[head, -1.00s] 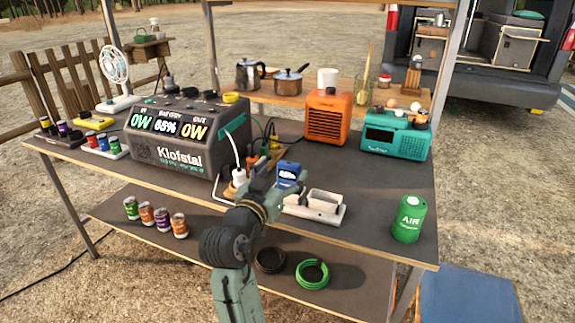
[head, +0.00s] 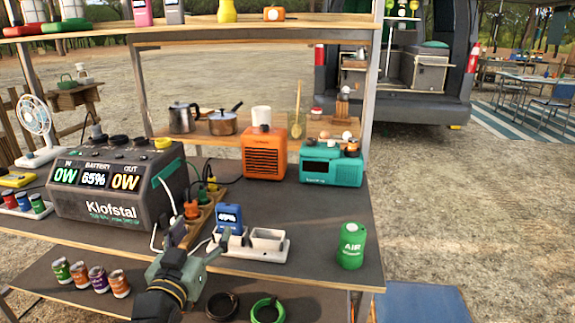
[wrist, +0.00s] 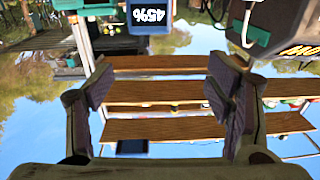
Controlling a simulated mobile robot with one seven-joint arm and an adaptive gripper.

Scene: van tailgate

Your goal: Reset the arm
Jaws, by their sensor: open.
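My gripper (head: 202,238) is open, with nothing between its fingers. It is near the table's front edge, in front of the white charging dock. In the wrist view the gripper (wrist: 160,90) also shows its two fingers spread wide. A blue battery pack (head: 229,214) reading 45% stands upright in the left bay of the white dock (head: 277,250). The dock's right bay looks empty. In the wrist view the blue pack (wrist: 150,16) appears upside down at the top, beyond the fingertips. My arm hides part of the dock's left end.
The Klofstal power station (head: 115,195) stands left. An orange heater (head: 263,155), teal radio (head: 332,168) and green AIR canister (head: 351,245) stand behind and right. An upper shelf (head: 200,33) runs overhead.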

